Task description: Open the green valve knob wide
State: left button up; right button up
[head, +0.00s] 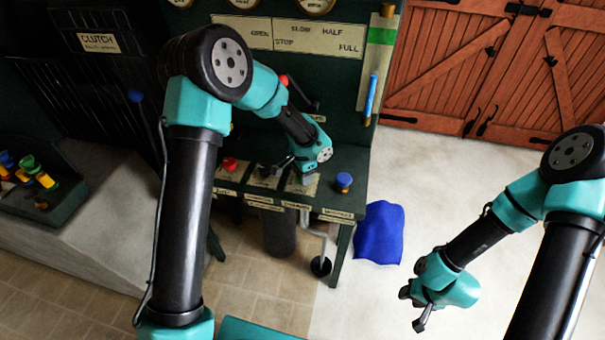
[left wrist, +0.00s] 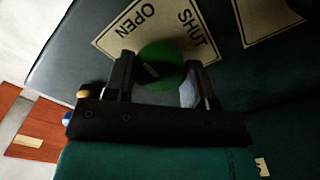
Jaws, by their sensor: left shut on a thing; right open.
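The green valve knob (left wrist: 160,62) shows in the left wrist view, in front of a cream plate (left wrist: 112,40) lettered OPEN and SHUT. A short pale mark lies on the knob's face. My left gripper (left wrist: 157,82) has one finger on each side of the knob and is shut on it. In the head view my left gripper (head: 288,168) is low at the console's shelf, and its wrist and fingers hide the knob. My right gripper (head: 412,308) is open and empty above the pale floor, away from the console.
A red knob (head: 229,164) and a blue knob (head: 344,180) stand on the same console shelf (head: 335,200). Levers and a blue-handled slider (head: 371,97) are on the upright panel. A blue cloth (head: 379,232) lies on the floor to the right.

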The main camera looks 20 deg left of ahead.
pick_arm(q)
jog(key=shift+n, duration=0.3)
jog(key=o, duration=0.9)
notch_tip(320, 180, up, 17)
jog(key=shift+r, duration=0.2)
dwell(0.4)
dwell(0.3)
jog(key=s+d+f+n+g+h, duration=0.1)
jog(key=s+d+f+n+g, duration=0.15)
jog(key=s+f, duration=0.35)
jog(key=s+d+f+n+g+h, duration=0.1)
jog(key=s+d+f+n, duration=0.2)
jog(key=f, duration=0.6)
jog(key=s+a+f+n+t, duration=0.1)
jog(key=s+a+f, duration=0.2)
jog(key=s+f, duration=0.2)
jog(key=s+a+f+n+t+h, duration=0.1)
jog(key=s+a+f+n+t, duration=0.1)
jog(key=s+a+f, duration=0.2)
jog(key=s+a+f+n+t, duration=0.1)
jog(key=s+a+f, duration=0.2)
jog(key=s+f, duration=0.4)
jog(key=shift+s+a+f+n+h, duration=0.1)
jog(key=shift+a+f+n+h, duration=0.1)
jog(key=shift+f, duration=0.2)
jog(key=shift+s+a+f+n+h, duration=0.1)
jog(key=shift+f+n+h, duration=0.1)
jog(key=shift+f, duration=0.15)
